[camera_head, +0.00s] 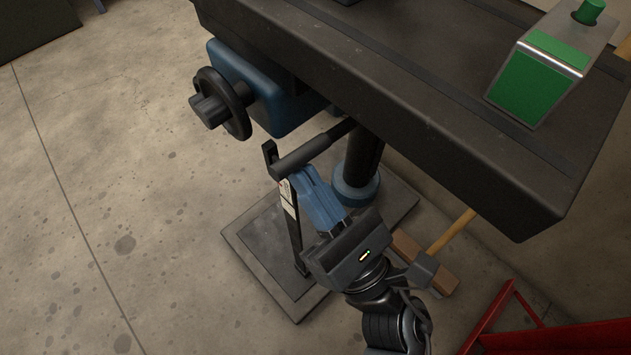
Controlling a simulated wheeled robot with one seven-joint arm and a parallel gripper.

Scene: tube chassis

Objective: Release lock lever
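A dark lever handle (308,152) runs out to the left from under the machine's table. At its left end is a narrow upright dark bar, with a white label (288,198) on it. My gripper (302,176) comes up from the lower right, its blue fingers reaching to the underside of the handle. The fingertips overlap the handle's edge in this view, and I cannot tell if they touch it. The gap between the fingers is not clear, so I cannot tell whether they are open or shut.
The dark machine table (420,110) overhangs above and right. A handwheel (222,103) on a blue housing (275,100) stands left of it. A blue-footed column (356,185) rises from a floor plate (255,245) close to my gripper. A red frame (500,315) is lower right. Left floor is clear.

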